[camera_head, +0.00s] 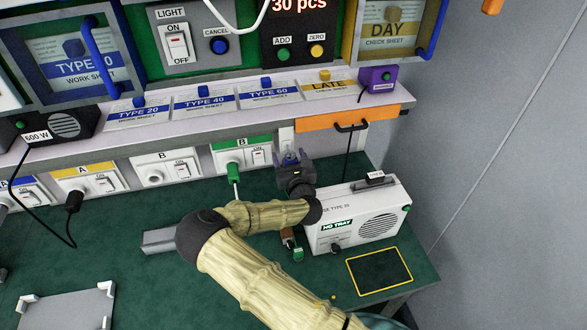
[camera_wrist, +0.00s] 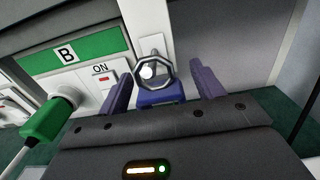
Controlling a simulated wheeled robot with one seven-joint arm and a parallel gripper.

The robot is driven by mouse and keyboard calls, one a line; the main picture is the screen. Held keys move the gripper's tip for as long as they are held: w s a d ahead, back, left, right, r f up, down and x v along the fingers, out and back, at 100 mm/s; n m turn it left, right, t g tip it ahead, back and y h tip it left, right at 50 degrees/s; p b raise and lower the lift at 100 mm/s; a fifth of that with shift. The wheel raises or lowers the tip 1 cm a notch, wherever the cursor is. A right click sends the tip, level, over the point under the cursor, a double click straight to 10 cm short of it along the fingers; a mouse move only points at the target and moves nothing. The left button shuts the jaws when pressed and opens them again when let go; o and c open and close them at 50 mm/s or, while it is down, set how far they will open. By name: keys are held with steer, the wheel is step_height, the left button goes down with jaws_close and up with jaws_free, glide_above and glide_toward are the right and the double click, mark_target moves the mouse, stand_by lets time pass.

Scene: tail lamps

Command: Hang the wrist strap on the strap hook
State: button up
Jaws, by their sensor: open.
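The wrist strap shows in the wrist view as a blue block (camera_wrist: 162,96) with a metal ring (camera_wrist: 168,66) standing up from it. The strap hook is a white plate with a round knob (camera_wrist: 147,72); the knob shows through the ring. I cannot tell how deep the ring sits on it. My gripper (camera_wrist: 161,70) is open, with one purple finger on each side of the block and gaps visible. In the head view my gripper (camera_head: 290,158) is at the wall by the white hook plate (camera_head: 286,138), and the strap is hard to make out.
A green plug (camera_wrist: 48,118) sits in the B socket left of the hook, its cable hanging down. A white TYPE 20 device (camera_head: 358,215) stands right of my forearm. An orange panel with a black handle (camera_head: 350,125) juts out above. A yellow-framed pad (camera_head: 380,271) is clear.

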steer(key=v, duration=1.7)
steer(key=shift+s+b, duration=0.2)
steer(key=shift+b, duration=0.25)
steer(key=shift+r, duration=0.1)
